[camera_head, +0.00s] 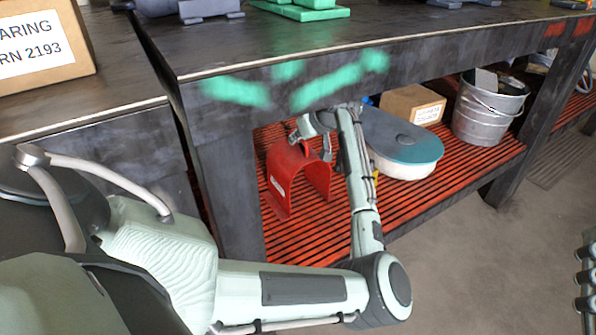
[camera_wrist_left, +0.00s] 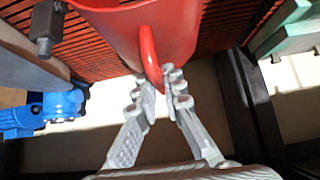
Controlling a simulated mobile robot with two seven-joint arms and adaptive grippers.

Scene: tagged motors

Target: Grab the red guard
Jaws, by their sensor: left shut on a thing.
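The red guard (camera_head: 290,168) is a curved, arch-shaped cover with a small white label, at the lower red slatted shelf under the workbench. My left gripper (camera_head: 303,133) reaches in at its top. In the left wrist view, the guard (camera_wrist_left: 125,28) has a loop handle (camera_wrist_left: 148,50), and my left gripper (camera_wrist_left: 163,88) is shut on it, one finger on each side. I cannot tell whether the guard's lower edges touch the shelf. Pale finger-like parts at the right edge of the head view seem to be my right gripper (camera_head: 586,277), mostly cut off.
A teal-topped white rounded case (camera_head: 400,145), a cardboard box (camera_head: 412,104) and a metal bucket (camera_head: 488,108) stand right of the guard on the shelf (camera_head: 315,245). The bench front edge (camera_head: 400,60) hangs above my left forearm. A blue object (camera_wrist_left: 50,110) shows in the wrist view.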

